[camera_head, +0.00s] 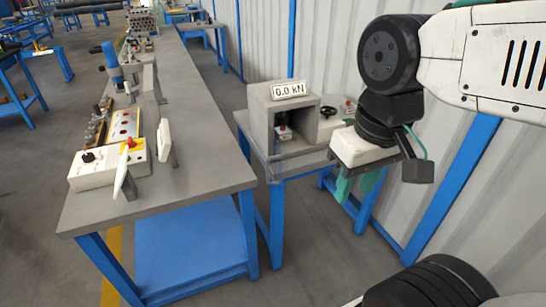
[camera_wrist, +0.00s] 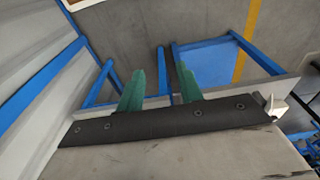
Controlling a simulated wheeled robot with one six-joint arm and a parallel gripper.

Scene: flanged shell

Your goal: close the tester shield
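The tester is a grey box (camera_head: 257,122) with a "0.0 kN" display on top, standing on a small blue-legged table. Its front opening is uncovered, and a small fixture shows inside. The shield seems to be the faint clear pane (camera_head: 300,166) low in front of the box, standing out from it; its edges are hard to see. My gripper (camera_head: 357,186), with green fingers, points down to the right of the pane and the box. The wrist view also shows my gripper (camera_wrist: 161,92), with its fingers apart and nothing held between them. I cannot make out the shield there.
A handwheel (camera_head: 328,112) and a small control box with a red button stand at the tester's right. A long grey bench (camera_head: 200,150) with several devices runs along the left. A corrugated wall with blue posts is behind. Floor shows between bench and tester table.

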